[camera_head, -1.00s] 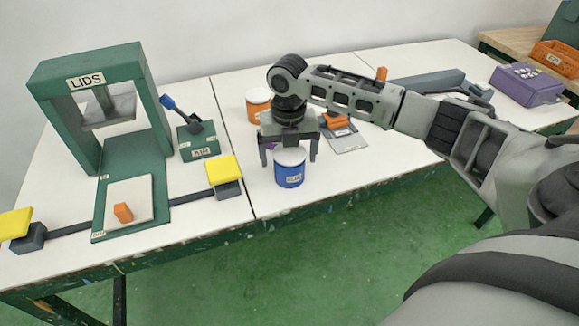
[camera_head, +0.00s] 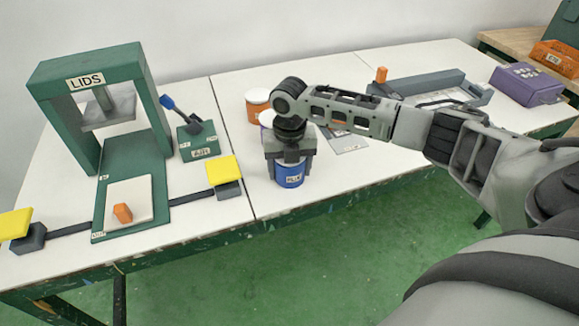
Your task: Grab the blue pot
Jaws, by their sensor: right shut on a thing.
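The blue pot (camera_head: 289,180) stands upright on the white table near its front edge, with a label on its front. My right gripper (camera_head: 290,168) is over it from above, its fingers shut on the pot's two sides. The gripper hides the pot's top. My left gripper is not in view.
An orange pot (camera_head: 257,101) and a partly hidden purple pot (camera_head: 266,119) stand just behind. The green LIDS press (camera_head: 137,165) with yellow pads (camera_head: 222,170) and the green lever box (camera_head: 198,141) are to the left. A grey tray (camera_head: 420,86) and a purple box (camera_head: 525,86) lie to the right.

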